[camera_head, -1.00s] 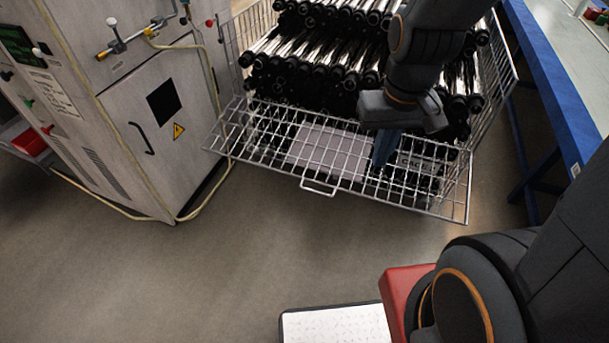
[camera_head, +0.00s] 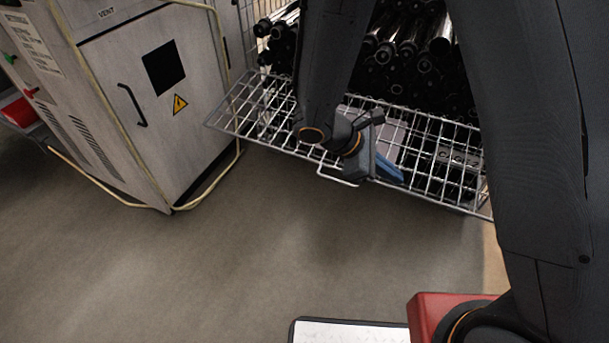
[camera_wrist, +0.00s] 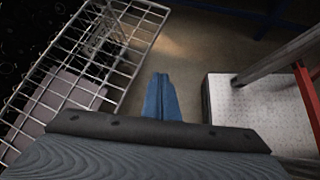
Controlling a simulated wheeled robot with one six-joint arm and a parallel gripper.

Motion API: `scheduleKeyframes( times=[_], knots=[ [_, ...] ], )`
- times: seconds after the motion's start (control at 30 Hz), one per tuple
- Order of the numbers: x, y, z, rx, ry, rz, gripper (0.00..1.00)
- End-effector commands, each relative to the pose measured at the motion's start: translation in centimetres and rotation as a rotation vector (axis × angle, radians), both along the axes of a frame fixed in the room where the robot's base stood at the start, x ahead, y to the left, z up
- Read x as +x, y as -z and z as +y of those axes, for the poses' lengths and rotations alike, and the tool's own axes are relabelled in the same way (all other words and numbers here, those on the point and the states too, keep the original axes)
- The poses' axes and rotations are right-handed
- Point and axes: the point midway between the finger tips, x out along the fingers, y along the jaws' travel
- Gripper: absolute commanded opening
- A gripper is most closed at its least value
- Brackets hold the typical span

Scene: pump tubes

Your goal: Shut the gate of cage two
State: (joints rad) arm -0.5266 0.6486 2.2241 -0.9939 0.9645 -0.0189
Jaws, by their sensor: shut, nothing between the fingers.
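The gate (camera_head: 232,117) is a silver wire-mesh panel on the front of a wire cage (camera_head: 247,38) filled with black-ended tubes. It is folded down and outward, with a looped handle (camera_head: 337,180) on its front edge. My gripper (camera_head: 402,179), with blue fingers, is shut and empty near the front edge, just right of the handle. My arm covers part of the gate and cage. In the wrist view, the fingertips (camera_wrist: 161,78) point over bare floor, right of the gate's edge (camera_wrist: 148,50); no contact with the mesh shows.
A grey cabinet (camera_head: 150,120) with a warning triangle and a yellow hose stands close to the gate's left end. The floor (camera_head: 250,250) in front of the gate is clear. A dark blue frame (camera_wrist: 275,18) crosses the top of the wrist view.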

Motion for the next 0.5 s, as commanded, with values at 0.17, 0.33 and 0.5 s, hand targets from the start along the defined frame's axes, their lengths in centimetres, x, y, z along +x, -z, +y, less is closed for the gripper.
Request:
scheduleKeyframes(
  times=[0.17, 0.33, 0.5],
  knots=[
    [5.5, 7.5, 4.2, -0.193, -0.315, 0.018, 0.00],
    [10.0, 13.6, 10.1, -0.367, -0.614, -0.008, 0.00],
    [12.8, 19.3, 17.0, -0.509, -0.882, -0.064, 0.00]
  ],
)
